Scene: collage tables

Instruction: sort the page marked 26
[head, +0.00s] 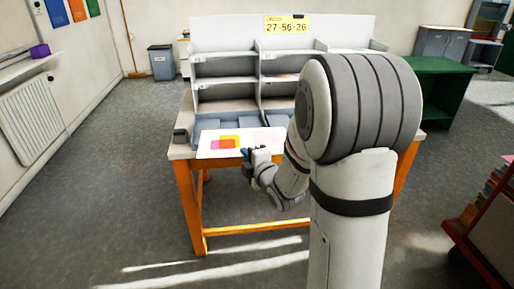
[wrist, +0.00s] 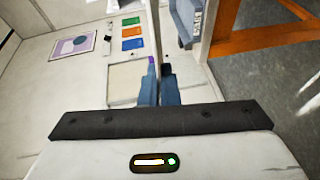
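A white page (head: 212,148) with pink, orange and yellow shapes lies at the front of the table (head: 181,152). A pale pink patch shows at its right; I cannot tell if that is a second page. No number is legible on the paper. My gripper (head: 248,157) is at the table's front edge, by the paper's lower right. In the wrist view my gripper's blue fingers (wrist: 160,72) are close together. I cannot tell whether paper is between them. A yellow sign (head: 287,25) above the shelves reads 27-56-26.
A white shelf unit (head: 226,68) with several compartments stands at the table's back, with grey-blue trays below. A small dark object (head: 180,136) sits at the table's left corner. A green cabinet (head: 440,90) and a red cart (head: 480,228) stand at right. Floor at left is clear.

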